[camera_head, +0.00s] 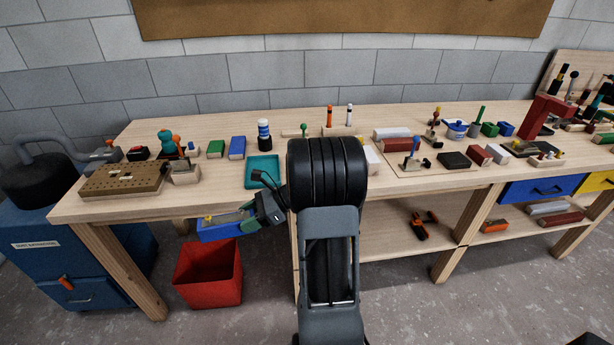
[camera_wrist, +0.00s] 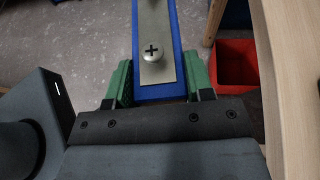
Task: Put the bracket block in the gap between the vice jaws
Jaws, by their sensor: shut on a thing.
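The bracket block (camera_wrist: 156,25) is blue with a grey metal strip and a cross-head screw on its top. In the wrist view it lies between the green finger pads of my gripper (camera_wrist: 158,85), which is shut on it. In the head view the bracket block (camera_head: 222,228) is held by my gripper (camera_head: 250,222) off the bench's front edge at the left, above the red bin. A red upright fixture (camera_head: 543,113) at the bench's far right looks like the vice. Its gap between jaws cannot be made out. The wrist view does not show it.
The bench (camera_head: 330,146) carries several blocks, a teal tray (camera_head: 262,170) and a peg board (camera_head: 122,179) at the left. A red bin (camera_head: 208,273) stands on the floor and also shows in the wrist view (camera_wrist: 237,65). My arm hides the bench's middle.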

